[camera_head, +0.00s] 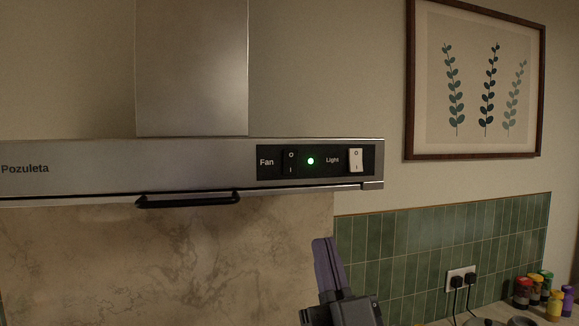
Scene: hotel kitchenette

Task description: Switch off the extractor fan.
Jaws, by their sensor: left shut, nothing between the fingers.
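The extractor hood (90,165) is a steel canopy across the upper left. Its black control panel (334,172) is at the right end. The black fan switch (291,162) is a rocker marked O above and I below, beside the word "Fan"; its tilt is hard to tell. A green indicator lamp (310,161) glows to its right. The white light switch (355,160) is at the panel's right. My left gripper (323,241), with purple fingers, is shut and empty, pointing up below the panel, apart from the hood. My right gripper is out of view.
A black handle bar (188,200) sticks out along the hood's lower edge. A framed plant picture (474,30) hangs at the upper right. Green tiles (400,250), plugged sockets (461,278) and several spice jars (522,293) are at the lower right.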

